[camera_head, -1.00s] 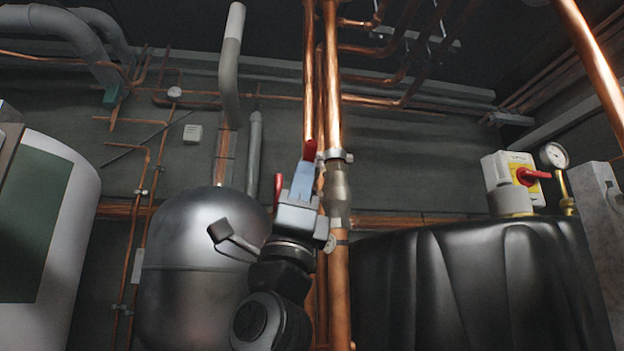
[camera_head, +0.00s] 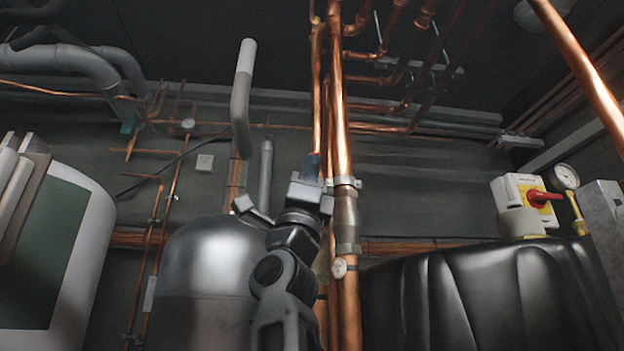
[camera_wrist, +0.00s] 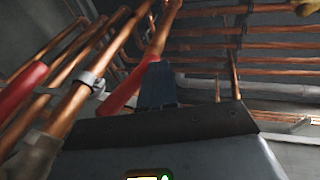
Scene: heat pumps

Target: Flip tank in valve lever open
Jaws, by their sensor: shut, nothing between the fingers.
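Two red valve levers show in the wrist view. One red lever (camera_wrist: 125,88) slants up to the right, just left of my gripper's fingers (camera_wrist: 156,82); I cannot tell whether they touch. The other red lever (camera_wrist: 22,88) is at the far left, beyond a clamped copper pipe. I cannot tell which is the tank in lever. In the head view my gripper (camera_head: 312,165) is shut and empty, raised in front of the vertical copper pipes (camera_head: 341,110). No red lever shows clearly there; my gripper and arm hide that spot.
A rounded metal tank (camera_head: 190,275) stands left of my arm. A black tank (camera_head: 470,290) stands at the right, with a red-handled switch (camera_head: 540,197) and a gauge (camera_head: 565,176) above it. Copper pipes crowd the area around my gripper.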

